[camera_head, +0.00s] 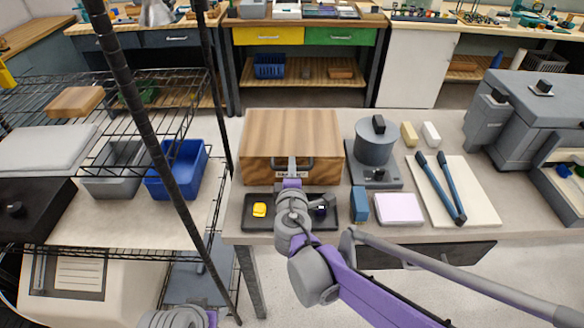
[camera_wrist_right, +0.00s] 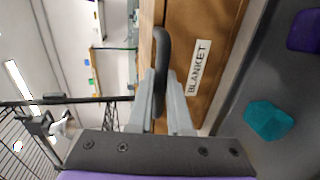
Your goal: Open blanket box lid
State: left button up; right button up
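The blanket box (camera_head: 270,135) is a light-brown wooden box on the grey bench in the head view, and its lid looks closed. Its front carries a dark handle (camera_head: 307,163) and a white label. In the right wrist view, the label (camera_wrist_right: 199,66) reads BLANKET and the curved dark handle (camera_wrist_right: 162,45) runs down between my finger pads. My right gripper (camera_head: 291,166) is at the front of the box; in its wrist view, its fingers (camera_wrist_right: 161,90) appear shut on the handle. My left gripper is out of view.
A dark tray (camera_head: 262,226) with a yellow piece (camera_head: 259,209) lies in front of the box, below my right arm. A grey device (camera_head: 375,145) stands close right of the box. A black wire rack (camera_head: 130,100) with its post stands at left.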

grip_shut()
dwell(0.8)
